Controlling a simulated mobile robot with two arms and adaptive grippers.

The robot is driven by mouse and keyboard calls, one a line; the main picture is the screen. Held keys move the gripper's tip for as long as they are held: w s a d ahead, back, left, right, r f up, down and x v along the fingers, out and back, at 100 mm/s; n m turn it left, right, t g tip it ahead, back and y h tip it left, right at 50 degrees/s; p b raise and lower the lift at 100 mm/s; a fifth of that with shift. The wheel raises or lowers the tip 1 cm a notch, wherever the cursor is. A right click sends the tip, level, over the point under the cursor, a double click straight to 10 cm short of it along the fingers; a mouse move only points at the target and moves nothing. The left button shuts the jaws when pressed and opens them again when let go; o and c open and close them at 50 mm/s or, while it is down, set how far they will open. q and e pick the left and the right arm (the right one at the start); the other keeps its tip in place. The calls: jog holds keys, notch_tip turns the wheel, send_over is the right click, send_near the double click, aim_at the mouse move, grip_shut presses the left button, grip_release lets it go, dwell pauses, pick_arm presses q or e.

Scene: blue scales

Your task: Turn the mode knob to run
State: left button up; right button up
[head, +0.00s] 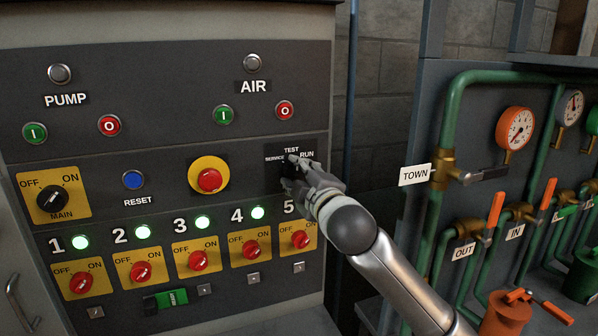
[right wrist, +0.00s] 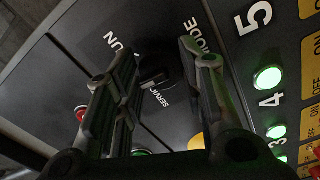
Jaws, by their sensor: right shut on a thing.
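The black mode knob (head: 290,164) is on the dark panel at the right, with the labels SERVICE, TEST and RUN around it. My right gripper (head: 288,176) is at the knob and covers most of it in the head view. In the right wrist view the knob (right wrist: 155,72) sits between the two fingers of the right gripper (right wrist: 160,65), which is shut on it. Parts of the RUN, SERVICE and MODE labels show there. I cannot clearly tell which label the knob points to. My left gripper is not in view.
A yellow-ringed red button (head: 209,180) and a blue reset button (head: 133,180) are to the left. A row of red OFF/ON switches (head: 198,260) with lit green lamps runs below. Green pipes (head: 452,120) with valves and gauges stand to the right.

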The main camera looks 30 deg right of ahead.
jog(key=m+p, duration=0.1)
jog(key=m, duration=0.3)
jog(key=shift+m, duration=0.3)
jog(key=m+p, duration=0.2)
jog(key=m, duration=0.2)
jog(key=shift+a+f, duration=0.1)
jog(key=shift+f, duration=0.05)
jog(key=shift+m, duration=0.4)
jog(key=o, duration=1)
jog(key=shift+s, duration=0.1)
jog(key=v, duration=0.7)
jog(key=shift+s, duration=0.15)
